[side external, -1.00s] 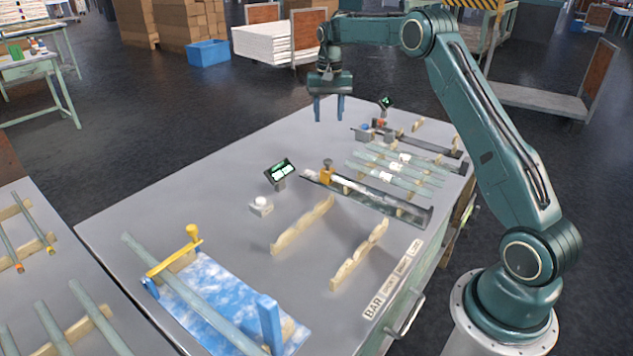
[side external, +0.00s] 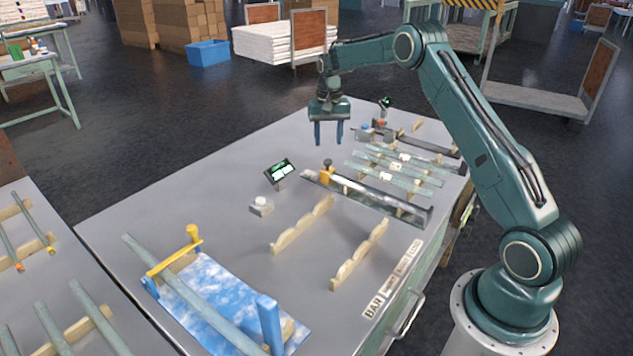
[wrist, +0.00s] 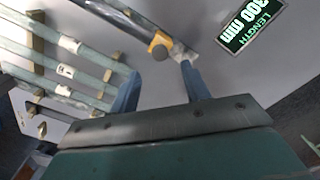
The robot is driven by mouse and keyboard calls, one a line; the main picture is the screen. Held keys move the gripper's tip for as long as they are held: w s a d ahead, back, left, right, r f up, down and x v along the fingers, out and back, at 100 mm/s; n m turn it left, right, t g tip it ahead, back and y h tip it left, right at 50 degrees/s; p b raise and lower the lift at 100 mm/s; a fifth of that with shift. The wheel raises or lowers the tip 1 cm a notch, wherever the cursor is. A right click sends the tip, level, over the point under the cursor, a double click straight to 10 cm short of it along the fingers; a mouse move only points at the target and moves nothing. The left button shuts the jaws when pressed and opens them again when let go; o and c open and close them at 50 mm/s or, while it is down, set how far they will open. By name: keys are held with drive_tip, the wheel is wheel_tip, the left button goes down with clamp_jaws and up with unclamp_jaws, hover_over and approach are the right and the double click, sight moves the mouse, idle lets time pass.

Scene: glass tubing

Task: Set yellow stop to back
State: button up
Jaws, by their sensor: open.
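The yellow stop (side external: 327,175) sits at the left end of a dark metal rail (side external: 385,203) on the bench, with a dark knob on top. It also shows in the wrist view (wrist: 160,42), just beyond my fingers, near the rail's end. My gripper (side external: 329,143) is open and empty, above the bench and higher than the stop, close to it in the side view. In the wrist view my gripper (wrist: 160,85) has its two blue fingers apart, with the stop appearing between and beyond them.
A display reading 300 mm length (wrist: 250,25) stands beside the rail. Several glass tubes (side external: 395,165) lie on wooden supports behind it. Notched wooden racks (side external: 303,225) stand empty in front.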

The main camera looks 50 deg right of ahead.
sight(328, 160)
drive_tip(key=shift+f, duration=3.4)
drive_tip(key=shift+c, duration=0.2)
clamp_jaws()
